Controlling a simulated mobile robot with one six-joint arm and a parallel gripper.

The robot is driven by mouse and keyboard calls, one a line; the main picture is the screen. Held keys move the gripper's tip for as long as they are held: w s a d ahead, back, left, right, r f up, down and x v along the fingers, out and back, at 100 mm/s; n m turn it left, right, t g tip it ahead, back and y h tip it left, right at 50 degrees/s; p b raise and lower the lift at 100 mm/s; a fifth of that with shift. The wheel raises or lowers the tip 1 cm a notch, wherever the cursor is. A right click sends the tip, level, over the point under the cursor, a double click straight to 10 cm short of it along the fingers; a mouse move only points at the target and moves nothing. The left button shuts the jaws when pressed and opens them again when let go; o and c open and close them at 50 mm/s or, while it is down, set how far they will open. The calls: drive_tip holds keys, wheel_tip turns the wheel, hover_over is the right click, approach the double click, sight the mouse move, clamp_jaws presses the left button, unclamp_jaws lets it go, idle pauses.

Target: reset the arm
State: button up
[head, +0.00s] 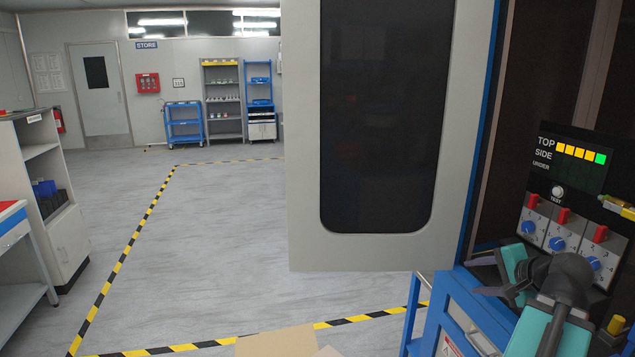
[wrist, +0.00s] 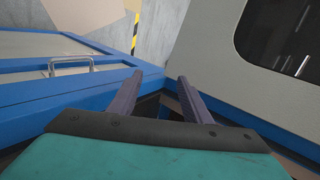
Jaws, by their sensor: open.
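My gripper (head: 484,276) shows at the lower right of the head view, in front of the control panel's lower left side. Its two purple-grey fingers stand apart with nothing between them. In the wrist view my gripper (wrist: 154,88) points down toward a blue frame edge, and the gap between the fingers is empty. My teal and dark grey arm fills the lower right corner of the head view and partly covers the machine's front.
A large grey door (head: 302,140) with a dark window hangs open left of my gripper. The control panel (head: 567,200) has red switches, blue knobs and lit squares. A blue cabinet (head: 452,312) stands below. Open floor (head: 225,240) with striped tape lies left.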

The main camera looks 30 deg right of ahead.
drive_tip(key=w+a+f+n+y, duration=0.2)
drive_tip(key=w+a+f+y, duration=0.1)
drive_tip(key=w+a+f, duration=0.7)
drive_tip(key=w+a+f+n+g+y+b, duration=0.1)
drive_tip(key=w+a+f+n+g+y, duration=0.2)
drive_tip(key=a+f, duration=1.05)
drive_tip(key=w+a+f+n+g+y+b, duration=0.2)
drive_tip(key=w+a+f+g, duration=0.2)
drive_tip(key=a+f, duration=0.95)
drive_tip(key=s+a+f+n+g+h, duration=0.1)
drive_tip(key=s+a+f+n+g, duration=0.2)
drive_tip(key=s+a+f, duration=0.45)
drive_tip(key=s+a+f+n+g, duration=0.25)
drive_tip(key=s+a+f, duration=0.25)
drive_tip(key=a+f, duration=0.55)
drive_tip(key=s+a+f+n+g+h+b, duration=0.2)
drive_tip(key=s+f+n+g, duration=0.1)
drive_tip(key=s+f, duration=0.6)
drive_tip(key=s+d+f+n+h, duration=0.1)
drive_tip(key=s+d+n+h, duration=0.1)
drive_tip(key=s+d+n, duration=0.1)
drive_tip(key=shift+s+d+n+h, duration=0.35)
drive_tip(key=shift+d+n, duration=0.4)
drive_tip(key=shift+d, duration=0.3)
